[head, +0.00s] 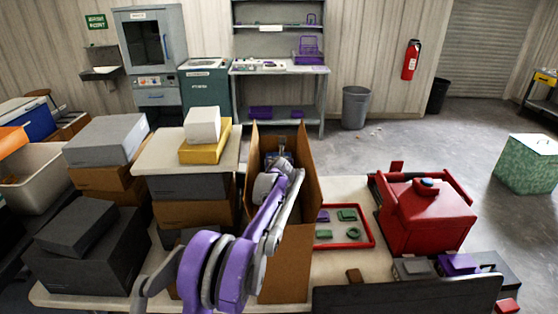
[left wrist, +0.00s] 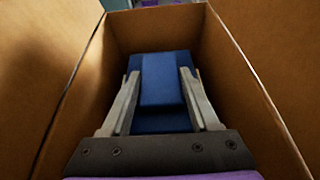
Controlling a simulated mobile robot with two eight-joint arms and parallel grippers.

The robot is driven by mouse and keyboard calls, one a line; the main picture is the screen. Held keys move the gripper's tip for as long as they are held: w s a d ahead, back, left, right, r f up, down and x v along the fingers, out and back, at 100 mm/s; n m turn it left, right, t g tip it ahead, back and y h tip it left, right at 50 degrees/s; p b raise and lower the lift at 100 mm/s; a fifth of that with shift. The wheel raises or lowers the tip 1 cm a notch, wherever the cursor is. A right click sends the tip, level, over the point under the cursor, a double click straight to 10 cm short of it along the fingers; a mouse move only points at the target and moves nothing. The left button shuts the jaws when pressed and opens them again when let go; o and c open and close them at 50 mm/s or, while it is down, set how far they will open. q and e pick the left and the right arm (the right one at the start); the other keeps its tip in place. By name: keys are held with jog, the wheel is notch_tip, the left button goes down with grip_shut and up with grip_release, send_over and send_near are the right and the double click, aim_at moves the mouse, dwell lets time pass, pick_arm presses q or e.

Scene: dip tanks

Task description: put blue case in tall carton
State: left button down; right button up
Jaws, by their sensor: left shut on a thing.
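The tall carton (head: 288,262) stands open on the table in the head view, its brown flaps up. My left arm reaches over its front edge, and my left gripper (head: 279,160) is inside the carton's opening. In the left wrist view my left gripper (left wrist: 160,76) is shut on the blue case (left wrist: 163,82), with one finger on each side. The carton's brown walls (left wrist: 265,85) surround the case there. I cannot tell whether the case touches the bottom. In the head view the case is hidden behind the gripper and carton. My right gripper is not in view.
Stacked boxes, with a yellow box (head: 204,149) and white box (head: 202,125) on top, stand left of the carton. A red tray (head: 345,243) with small parts and a red container (head: 428,215) are on the right. A dark panel (head: 405,297) is in front.

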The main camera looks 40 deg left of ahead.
pick_arm(q)
jog(key=shift+f+b, duration=0.3)
jog(key=shift+f, duration=0.3)
jog(key=shift+c, duration=0.7)
grip_release()
jog(key=shift+r, duration=0.1)
jog(key=shift+r, duration=0.15)
jog(key=shift+r+p, duration=0.5)
jog(key=shift+r, duration=0.1)
jog(key=b+v, duration=0.1)
jog(key=v, duration=1.1)
